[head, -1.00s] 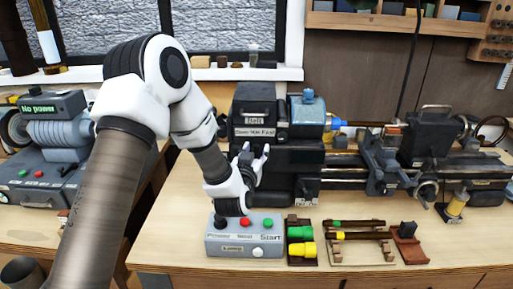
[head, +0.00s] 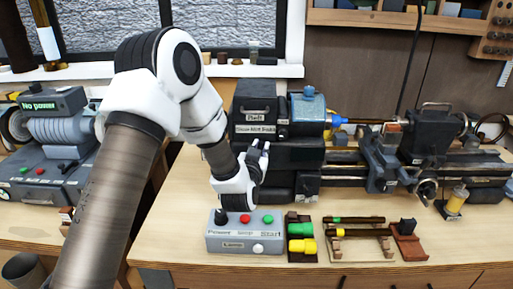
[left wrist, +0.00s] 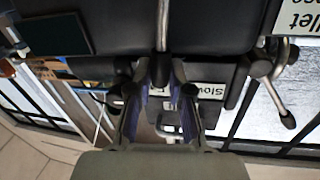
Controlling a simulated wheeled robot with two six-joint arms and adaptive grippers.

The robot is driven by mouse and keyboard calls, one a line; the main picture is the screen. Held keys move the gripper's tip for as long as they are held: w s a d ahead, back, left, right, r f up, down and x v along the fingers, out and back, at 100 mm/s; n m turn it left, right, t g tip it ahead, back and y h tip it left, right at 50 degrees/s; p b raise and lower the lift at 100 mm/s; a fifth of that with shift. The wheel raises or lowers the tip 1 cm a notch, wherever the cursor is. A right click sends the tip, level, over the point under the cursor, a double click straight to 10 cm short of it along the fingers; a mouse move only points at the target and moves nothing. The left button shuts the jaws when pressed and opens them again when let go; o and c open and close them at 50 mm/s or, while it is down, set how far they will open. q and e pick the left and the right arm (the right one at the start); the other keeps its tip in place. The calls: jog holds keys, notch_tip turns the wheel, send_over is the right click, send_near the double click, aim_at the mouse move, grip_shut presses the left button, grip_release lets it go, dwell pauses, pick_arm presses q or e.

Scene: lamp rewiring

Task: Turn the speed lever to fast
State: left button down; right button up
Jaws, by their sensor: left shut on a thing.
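The dark lathe headstock (head: 285,156) carries a plate lettered Slow, Mid, Fast (head: 255,129); part of this plate, reading Slow (left wrist: 208,90), shows upside down in the left wrist view. My left gripper (head: 263,146) is at the headstock front, just below the plate. In the left wrist view its two fingers (left wrist: 161,76) are close together, shut on the speed lever, which they mostly hide. I cannot read which mark the lever points to. My right gripper is not in view.
A control box (head: 244,246) with a black knob and red and green buttons stands below my left gripper. Yellow and green parts (head: 301,246) and a rack of rods (head: 358,234) lie beside it. Another lever with a black knob (left wrist: 287,120) is near the gripper in the wrist view.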

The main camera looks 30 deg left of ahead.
pick_arm(q)
jog(key=m, duration=0.1)
jog(key=w+d+m, duration=0.1)
jog(key=d+m, duration=0.1)
jog(key=shift+w+d+f+g+p, duration=0.1)
jog(key=shift+w+f+g+p, duration=0.15)
jog(key=shift+g+p, duration=0.15)
jog(key=shift+w+d+f+m, duration=0.15)
jog(key=shift+d+f+m, duration=0.2)
jog(key=shift+m, duration=0.35)
jog(key=c, duration=1.1)
grip_release()
jog(key=shift+o, duration=0.2)
jog(key=shift+d, duration=0.1)
jog(key=v, duration=1.2)
